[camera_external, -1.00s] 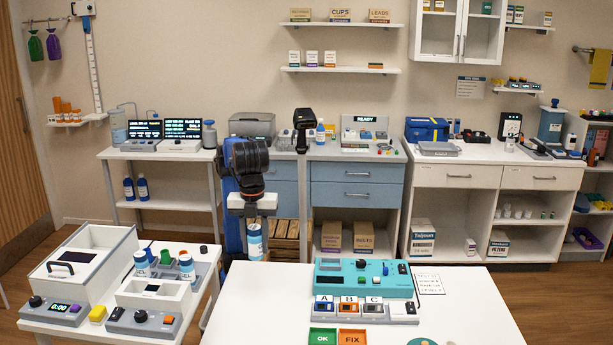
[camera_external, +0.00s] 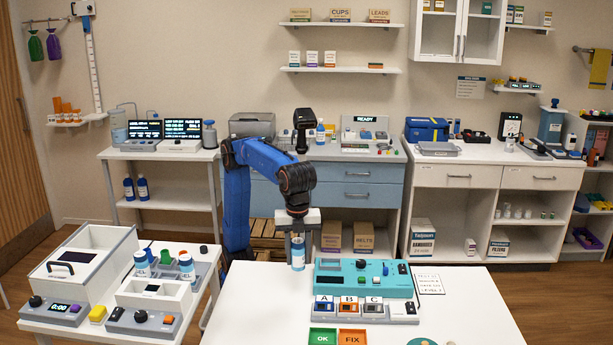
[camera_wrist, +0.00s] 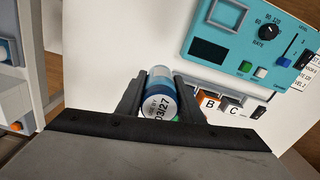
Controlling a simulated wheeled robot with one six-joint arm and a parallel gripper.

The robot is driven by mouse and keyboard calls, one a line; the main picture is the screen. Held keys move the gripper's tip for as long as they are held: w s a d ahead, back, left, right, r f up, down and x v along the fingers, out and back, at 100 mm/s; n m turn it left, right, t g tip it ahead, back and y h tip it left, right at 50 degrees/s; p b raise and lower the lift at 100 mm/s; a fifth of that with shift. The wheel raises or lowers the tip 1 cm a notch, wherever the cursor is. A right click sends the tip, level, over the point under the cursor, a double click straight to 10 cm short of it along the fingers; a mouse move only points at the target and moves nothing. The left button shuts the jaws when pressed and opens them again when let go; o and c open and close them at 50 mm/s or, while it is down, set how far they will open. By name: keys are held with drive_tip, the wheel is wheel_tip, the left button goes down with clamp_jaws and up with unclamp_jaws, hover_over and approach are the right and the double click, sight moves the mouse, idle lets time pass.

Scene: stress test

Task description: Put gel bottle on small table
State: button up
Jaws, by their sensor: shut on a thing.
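My gripper (camera_external: 298,245) is shut on a blue bottle with a white label (camera_external: 298,260), which I take as the gel bottle. It hangs upright at the far edge of the white table (camera_external: 255,305), just left of the teal device. I cannot tell whether its base touches the tabletop. In the wrist view the bottle (camera_wrist: 160,98) sits between the two fingers, its label reading 03/27, with the white tabletop (camera_wrist: 110,60) beyond it.
The teal device (camera_external: 365,279) and the A, B, C switch box (camera_external: 405,311) stand close to the right of the bottle. Green and orange OK and FIX pads (camera_external: 322,337) lie in front. A left table (camera_external: 120,265) holds other bottles (camera_external: 186,266). The white table's left part is clear.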

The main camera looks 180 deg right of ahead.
wheel_tip(320, 180, down, 13)
drive_tip(key=shift+r, duration=0.1)
idle(0.6)
drive_tip(key=o, duration=1.1)
drive_tip(key=shift+f, duration=0.2)
drive_tip(key=shift+o, duration=0.2)
wheel_tip(320, 180, up, 12)
drive_tip(key=shift+r, duration=0.15)
